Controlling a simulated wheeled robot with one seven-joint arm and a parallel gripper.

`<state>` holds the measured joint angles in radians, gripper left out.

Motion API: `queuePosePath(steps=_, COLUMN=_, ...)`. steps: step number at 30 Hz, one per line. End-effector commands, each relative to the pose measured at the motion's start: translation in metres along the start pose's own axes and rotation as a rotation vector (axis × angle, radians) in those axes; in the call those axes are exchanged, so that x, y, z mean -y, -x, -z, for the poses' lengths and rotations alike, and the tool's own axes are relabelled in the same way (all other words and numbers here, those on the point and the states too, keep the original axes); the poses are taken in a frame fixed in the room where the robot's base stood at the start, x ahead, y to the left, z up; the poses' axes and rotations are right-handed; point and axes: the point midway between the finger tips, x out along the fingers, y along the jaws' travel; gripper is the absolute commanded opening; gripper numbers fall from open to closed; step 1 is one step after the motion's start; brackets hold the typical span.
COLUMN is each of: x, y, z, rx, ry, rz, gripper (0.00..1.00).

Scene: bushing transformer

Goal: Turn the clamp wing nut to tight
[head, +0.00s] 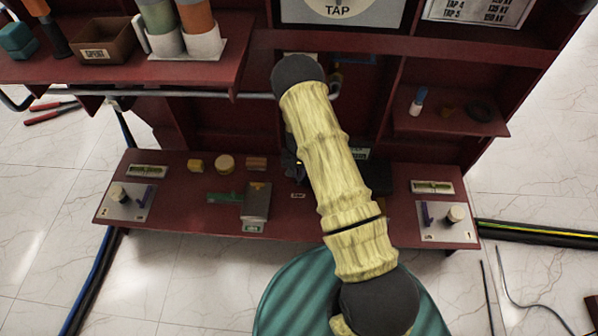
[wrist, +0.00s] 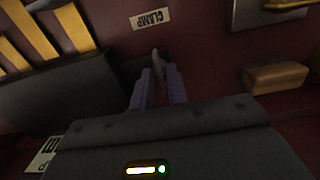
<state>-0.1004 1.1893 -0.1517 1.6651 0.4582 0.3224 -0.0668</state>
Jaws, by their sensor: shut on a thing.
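My gripper (wrist: 158,82) shows in the wrist view with its two purple-grey fingers close together. It is shut on a small grey piece, the clamp wing nut (wrist: 156,57), whose end shows just past the fingertips. Most of the nut is hidden between the fingers, so I cannot tell its turn angle. A white label reading CLAMP (wrist: 151,18) is on the dark red surface just beyond it, upside down in this view. In the head view my yellow arm covers most of the clamp area, and the nut cannot be made out. The small label (head: 298,196) shows left of the arm.
On the lower red shelf (head: 180,224) are a metal block with a green handle (head: 255,200), small wooden pieces (head: 256,163) and a grey plate at each end. In the wrist view a dark block with yellow strips (wrist: 55,92) stands close left of the fingers.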

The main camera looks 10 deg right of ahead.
Motion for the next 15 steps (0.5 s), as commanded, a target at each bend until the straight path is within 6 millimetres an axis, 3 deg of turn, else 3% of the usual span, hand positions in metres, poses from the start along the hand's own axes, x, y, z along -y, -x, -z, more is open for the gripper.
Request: queuePosePath(steps=15, x=0.0004, y=0.0040, z=-0.0003, rx=0.000, ry=-0.214, rz=0.000, gripper=0.00)
